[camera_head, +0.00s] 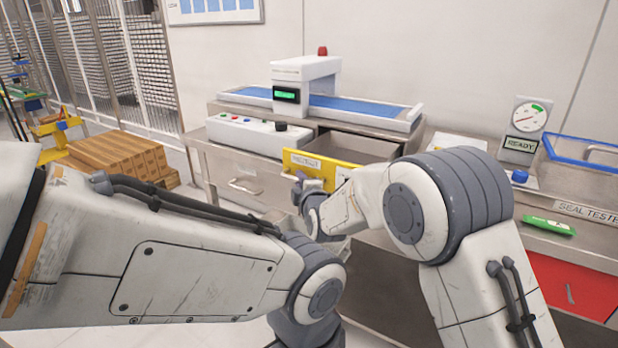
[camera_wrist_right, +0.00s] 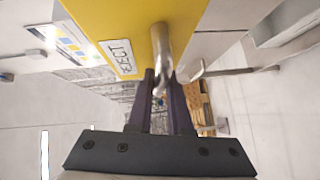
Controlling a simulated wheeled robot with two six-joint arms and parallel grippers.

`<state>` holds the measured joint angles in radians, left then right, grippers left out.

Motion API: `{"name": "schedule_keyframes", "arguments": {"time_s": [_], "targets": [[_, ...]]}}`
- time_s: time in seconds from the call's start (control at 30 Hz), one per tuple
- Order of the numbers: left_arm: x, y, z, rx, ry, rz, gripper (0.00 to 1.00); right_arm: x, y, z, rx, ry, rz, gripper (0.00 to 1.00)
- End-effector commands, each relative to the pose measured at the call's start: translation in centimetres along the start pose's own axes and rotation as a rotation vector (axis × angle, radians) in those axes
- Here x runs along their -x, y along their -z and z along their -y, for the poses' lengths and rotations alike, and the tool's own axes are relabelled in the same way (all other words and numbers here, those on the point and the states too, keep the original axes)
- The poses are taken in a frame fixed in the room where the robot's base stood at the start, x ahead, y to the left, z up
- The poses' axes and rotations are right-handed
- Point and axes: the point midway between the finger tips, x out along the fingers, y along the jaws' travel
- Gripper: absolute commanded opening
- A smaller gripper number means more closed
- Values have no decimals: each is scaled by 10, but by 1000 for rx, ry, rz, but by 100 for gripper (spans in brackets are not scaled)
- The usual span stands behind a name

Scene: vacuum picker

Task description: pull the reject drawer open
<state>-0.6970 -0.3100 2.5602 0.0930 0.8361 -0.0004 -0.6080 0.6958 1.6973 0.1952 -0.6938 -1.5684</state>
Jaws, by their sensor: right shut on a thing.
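The reject drawer has a yellow front (camera_head: 345,173) with a white label, and it stands out from the bench with its open grey interior (camera_head: 345,143) showing behind the front. In the right wrist view the yellow front (camera_wrist_right: 115,22) fills the top, and its metal bar handle (camera_wrist_right: 160,50) runs down between my fingers. My right gripper (camera_head: 303,188) is at the front's handle; in the wrist view the gripper (camera_wrist_right: 160,92) is shut on it. My left arm crosses the lower left of the head view, but its gripper is out of sight.
A conveyor with a blue belt (camera_head: 345,103) and a control panel (camera_head: 258,132) sit above the drawer. Another handled drawer (camera_head: 245,186) is to the left. A seal tester with a gauge (camera_head: 528,117) and a green packet (camera_head: 547,226) are at right. Cardboard boxes (camera_head: 120,152) stand at left.

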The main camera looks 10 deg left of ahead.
Motion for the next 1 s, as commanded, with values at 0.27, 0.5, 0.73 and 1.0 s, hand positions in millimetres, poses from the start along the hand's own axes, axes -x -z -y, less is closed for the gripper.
{"name": "schedule_keyframes", "arguments": {"time_s": [0.27, 0.5, 0.73, 1.0], "targets": [[-1, 0, 0, 0, 0, 0, 50, 8, 10, 4, -7, 4, 7, 0], [-1, 0, 0, 0, 0, 0, 50, 8, 12, 4, -7, 4, 6, 0], [-1, 0, 0, 0, 0, 0, 50, 7, 13, 4, -5, 3, 3, 30], [-1, 0, 0, 0, 0, 0, 50, 14, 14, 3, -4, 2, 1, 30]]}}
